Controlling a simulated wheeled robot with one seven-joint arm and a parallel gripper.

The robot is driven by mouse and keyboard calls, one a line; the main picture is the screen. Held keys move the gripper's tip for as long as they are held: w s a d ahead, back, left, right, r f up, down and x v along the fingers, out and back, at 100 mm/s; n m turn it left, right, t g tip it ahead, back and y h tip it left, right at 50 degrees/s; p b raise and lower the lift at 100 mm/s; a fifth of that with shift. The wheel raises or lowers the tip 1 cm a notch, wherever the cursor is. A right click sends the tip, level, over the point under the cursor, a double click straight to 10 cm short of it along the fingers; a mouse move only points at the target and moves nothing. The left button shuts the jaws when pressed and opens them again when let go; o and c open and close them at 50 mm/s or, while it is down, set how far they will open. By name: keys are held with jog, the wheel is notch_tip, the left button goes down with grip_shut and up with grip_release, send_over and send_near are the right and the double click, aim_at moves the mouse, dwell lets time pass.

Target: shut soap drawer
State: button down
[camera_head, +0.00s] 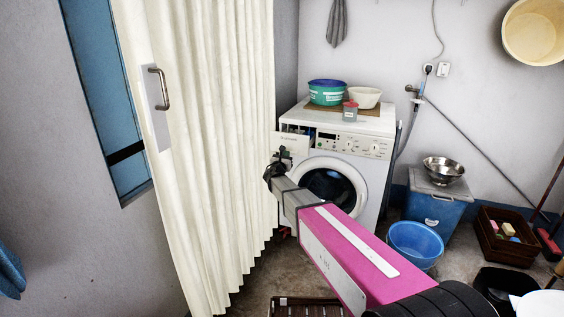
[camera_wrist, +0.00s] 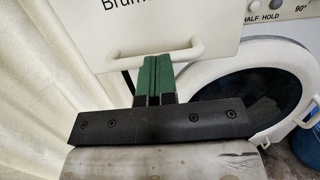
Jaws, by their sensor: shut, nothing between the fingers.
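The soap drawer (camera_head: 291,141) is at the upper left of the white washing machine (camera_head: 374,167). Its white front stands out from the machine, with the dark inside showing behind it, so it is open. In the wrist view the drawer front (camera_wrist: 163,25) fills the top, with lettering and a white bar handle (camera_wrist: 190,52) along its lower edge. My gripper (camera_head: 283,153) is in front of the drawer. In the wrist view its green fingers (camera_wrist: 154,62) are together, empty, and overlap the middle of the handle. I cannot tell whether they touch it.
A pale curtain (camera_head: 215,130) hangs close on the left. The round washer door (camera_head: 333,184) is right of and below my gripper. Tubs (camera_head: 326,97) stand on the machine. A blue basin (camera_head: 415,240) and a blue bin (camera_head: 436,206) stand to the right.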

aim_at(294, 146)
jog(key=x, duration=0.3)
jog(key=f+x, duration=0.1)
jog(key=x, duration=0.3)
jog(key=f+x, duration=0.1)
jog(key=x, duration=0.3)
jog(key=shift+w+d, duration=0.15)
jog(key=shift+w, duration=0.05)
jog(key=shift+w+d, duration=0.15)
jog(key=shift+w, duration=0.25)
